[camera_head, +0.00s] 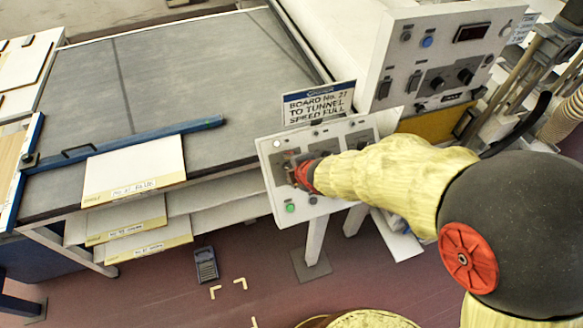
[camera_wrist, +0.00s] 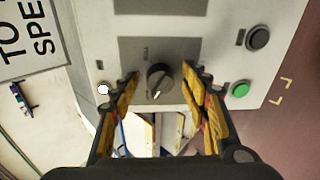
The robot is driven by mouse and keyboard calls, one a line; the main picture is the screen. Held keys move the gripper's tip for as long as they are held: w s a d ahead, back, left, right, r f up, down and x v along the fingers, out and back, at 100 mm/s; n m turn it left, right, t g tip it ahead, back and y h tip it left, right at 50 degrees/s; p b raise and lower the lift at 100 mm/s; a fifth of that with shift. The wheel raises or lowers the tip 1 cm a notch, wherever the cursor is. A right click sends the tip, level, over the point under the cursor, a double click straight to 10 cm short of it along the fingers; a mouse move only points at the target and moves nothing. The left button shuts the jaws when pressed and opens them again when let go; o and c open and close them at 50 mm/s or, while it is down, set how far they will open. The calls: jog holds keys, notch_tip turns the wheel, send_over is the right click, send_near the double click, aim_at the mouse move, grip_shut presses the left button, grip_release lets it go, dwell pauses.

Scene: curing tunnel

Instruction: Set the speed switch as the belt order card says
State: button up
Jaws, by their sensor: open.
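The belt order card (camera_head: 318,103) stands behind the control panel and reads "BOARD No. 27 TO TUNNEL SPEED FULL"; part of it shows in the wrist view (camera_wrist: 30,38). The white control panel (camera_head: 266,150) is at the centre, partly hidden by my arm. In the wrist view the speed switch (camera_wrist: 160,78) is a round dark knob on a grey plate. A pale mark on it points toward the bottom of that view. Small lettering around it is too small to read. My gripper (camera_wrist: 162,86) is open, one finger on each side of the knob; contact cannot be told.
The panel also has a green button (camera_wrist: 240,90), a black button (camera_wrist: 258,38) and a white lamp or button (camera_wrist: 103,90). Another control box (camera_head: 440,55) stands behind right. Labelled white boards (camera_head: 135,165) lie at left.

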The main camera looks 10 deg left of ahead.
jog(key=shift+c, duration=1)
jog(key=c, duration=1)
jog(key=shift+o, duration=0.2)
